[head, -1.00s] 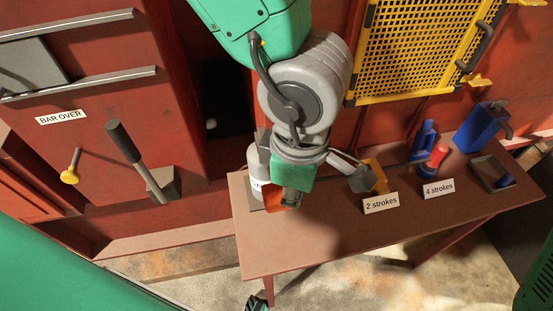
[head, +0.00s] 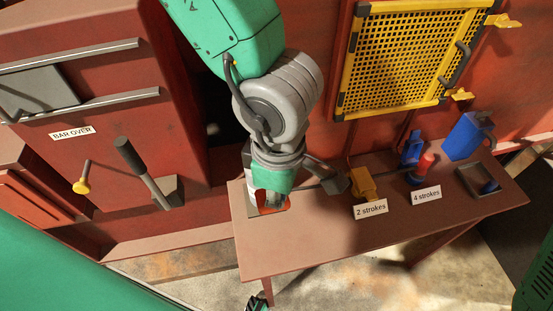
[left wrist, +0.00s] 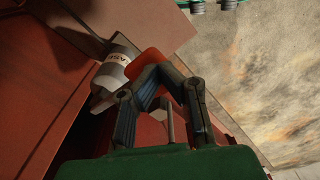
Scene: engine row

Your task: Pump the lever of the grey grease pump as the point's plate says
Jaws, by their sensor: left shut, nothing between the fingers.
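The grease pump (head: 249,187) is a pale grey cylinder at the left end of the red-brown table, largely hidden by my left arm in the head view. Its partly readable label ends in "ASE" in the left wrist view (left wrist: 113,66). An orange-red part (head: 274,203) shows beside it, just beyond my fingers. My left gripper (left wrist: 157,76) is shut and empty, close to that part; I cannot tell if they touch. A thin grey rod (left wrist: 170,125) shows between the finger linkages. The "2 strokes" plate (head: 370,210) stands before a yellow block (head: 362,183).
A "4 strokes" plate (head: 426,195) stands before a red and blue fitting (head: 421,170). A blue container (head: 465,135) and a small tray (head: 466,177) are farther right. A dark block (head: 335,183) lies between my gripper and the yellow block. The table's front is clear.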

